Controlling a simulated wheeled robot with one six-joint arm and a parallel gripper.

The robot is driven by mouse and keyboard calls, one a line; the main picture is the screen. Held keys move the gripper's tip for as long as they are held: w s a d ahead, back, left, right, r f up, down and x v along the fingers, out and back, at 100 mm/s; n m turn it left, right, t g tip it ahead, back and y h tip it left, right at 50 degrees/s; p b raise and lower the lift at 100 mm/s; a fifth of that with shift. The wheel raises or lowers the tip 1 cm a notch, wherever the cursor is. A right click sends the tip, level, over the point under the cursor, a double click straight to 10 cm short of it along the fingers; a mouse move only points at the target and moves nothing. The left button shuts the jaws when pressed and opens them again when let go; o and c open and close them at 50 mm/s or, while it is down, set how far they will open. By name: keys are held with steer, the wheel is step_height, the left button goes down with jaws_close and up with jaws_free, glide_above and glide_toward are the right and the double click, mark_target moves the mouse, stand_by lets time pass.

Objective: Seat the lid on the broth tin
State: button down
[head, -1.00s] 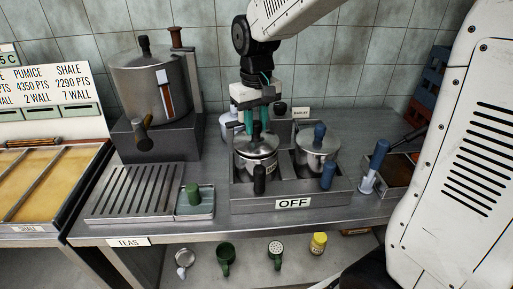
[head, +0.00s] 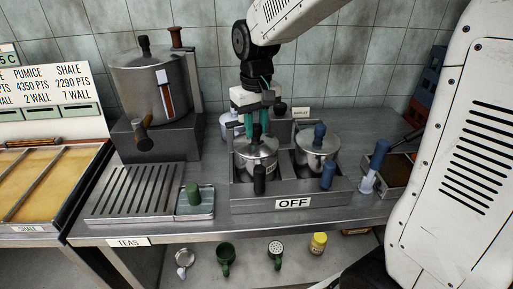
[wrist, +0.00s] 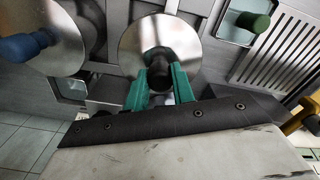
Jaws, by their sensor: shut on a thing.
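A steel lid with a black knob (head: 256,147) is at the top of the front left tin (head: 258,170), which has a black handle; I take this for the broth tin, though I can read no name on it. My gripper (head: 256,130) points straight down with its green fingers shut on the lid's knob. In the wrist view the fingers (wrist: 159,75) close on the dark knob, over the round lid (wrist: 185,42). The lid looks level and over the tin's mouth. I cannot tell whether its rim is fully down.
A lidded tin with a blue knob (head: 317,142) stands close on the right in the same holder (head: 285,204), marked OFF. More vessels stand close behind. A large urn (head: 150,85), a drip grate (head: 135,192) and a green-topped thing (head: 193,194) are on the left.

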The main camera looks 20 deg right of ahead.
mark_target(256, 125)
steer(key=shift+f, duration=0.2)
steer(key=c, duration=1.1)
jaws_free()
steer(key=shift+r, duration=0.1)
step_height(256, 125, up, 8)
steer(key=shift+f, duration=0.15)
